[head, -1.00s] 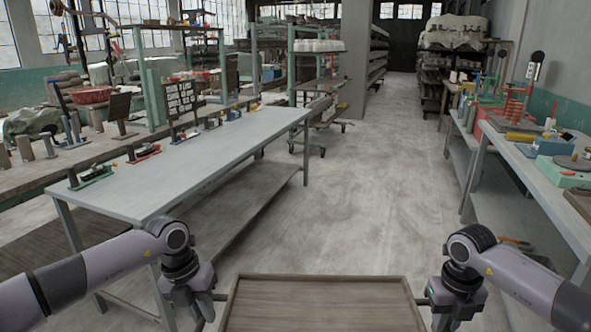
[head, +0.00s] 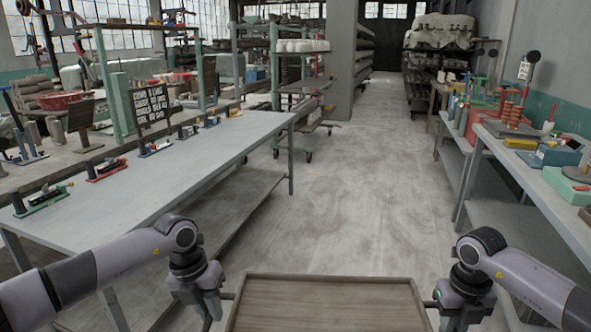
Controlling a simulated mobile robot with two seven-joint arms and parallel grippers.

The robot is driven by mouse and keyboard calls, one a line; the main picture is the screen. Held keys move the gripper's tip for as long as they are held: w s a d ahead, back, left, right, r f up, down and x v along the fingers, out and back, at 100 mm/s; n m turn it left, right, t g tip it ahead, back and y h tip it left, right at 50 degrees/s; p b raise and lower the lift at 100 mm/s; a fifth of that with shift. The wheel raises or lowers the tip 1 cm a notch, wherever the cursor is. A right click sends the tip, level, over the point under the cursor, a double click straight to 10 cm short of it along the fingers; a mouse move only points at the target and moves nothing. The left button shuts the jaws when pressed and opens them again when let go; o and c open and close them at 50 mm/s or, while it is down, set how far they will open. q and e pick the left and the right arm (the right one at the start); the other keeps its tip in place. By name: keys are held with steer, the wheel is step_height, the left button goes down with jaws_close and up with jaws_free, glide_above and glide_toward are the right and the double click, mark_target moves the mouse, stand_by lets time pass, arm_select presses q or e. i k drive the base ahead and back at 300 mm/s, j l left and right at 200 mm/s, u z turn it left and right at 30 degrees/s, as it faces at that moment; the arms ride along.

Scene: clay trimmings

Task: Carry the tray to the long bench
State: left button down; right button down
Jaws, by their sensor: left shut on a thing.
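A brown wooden tray (head: 325,302) with a low rim is held level at the bottom middle of the head view, and its near part is cut off by the frame. My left gripper (head: 222,300) is shut on the tray's left side, at a handle. My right gripper (head: 440,306) is at the handle on the tray's right side; its fingers are partly hidden and look closed there. A long grey bench (head: 165,178) runs along the left, with small tools and a letter board near its far edge. I cannot tell if this is the long bench named.
Clear concrete floor (head: 345,190) lies ahead between the benches. A right-hand bench (head: 535,178) carries tools and boxes. A green wheeled cart (head: 303,95) stands beyond the left bench's end, and a shelf rack (head: 438,50) stands at the back.

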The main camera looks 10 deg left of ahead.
mark_target(149, 186)
steer(key=i, duration=0.6)
steer(key=i+l+u, duration=0.1)
steer(key=i+u, duration=0.25)
steer(key=i, duration=0.85)
steer(key=i+u, duration=0.15)
steer(key=i, duration=0.5)
steer(key=i+u, duration=0.35)
steer(key=i, duration=0.15)
steer(key=i+l+u, duration=0.1)
steer(key=i+u, duration=0.6)
steer(key=u, duration=0.9)
steer(key=i+l, duration=0.05)
